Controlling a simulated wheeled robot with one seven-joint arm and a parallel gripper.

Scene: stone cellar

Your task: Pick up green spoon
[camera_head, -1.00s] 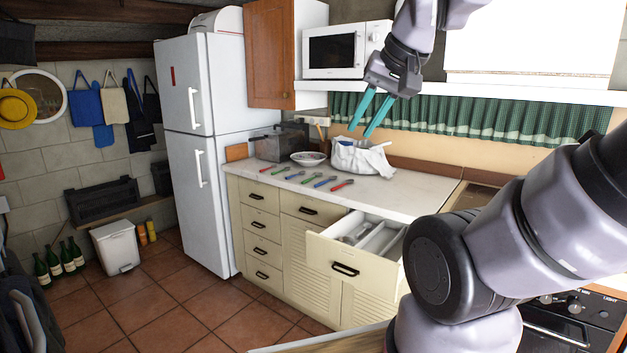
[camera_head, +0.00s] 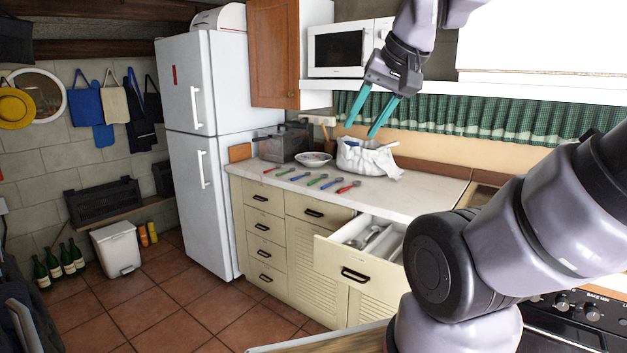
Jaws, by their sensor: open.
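A row of several small utensils with coloured handles lies on the pale worktop (camera_head: 420,186). Two have green handles: one green-handled utensil (camera_head: 285,171) near the left end and another green-handled utensil (camera_head: 317,180) nearer the middle. They are too small to tell which is the spoon. My gripper (camera_head: 360,130), with teal fingers, points down. It is open and empty, well above the worktop and in front of the white cloth-lined basket in the picture. Its distance from the basket is unclear.
The white cloth-lined basket (camera_head: 370,158), a bowl (camera_head: 313,159) and a dark toaster-like box (camera_head: 283,143) stand behind the utensils. An open drawer (camera_head: 335,258) with cutlery juts out below the worktop. A microwave (camera_head: 340,50) sits on the shelf above.

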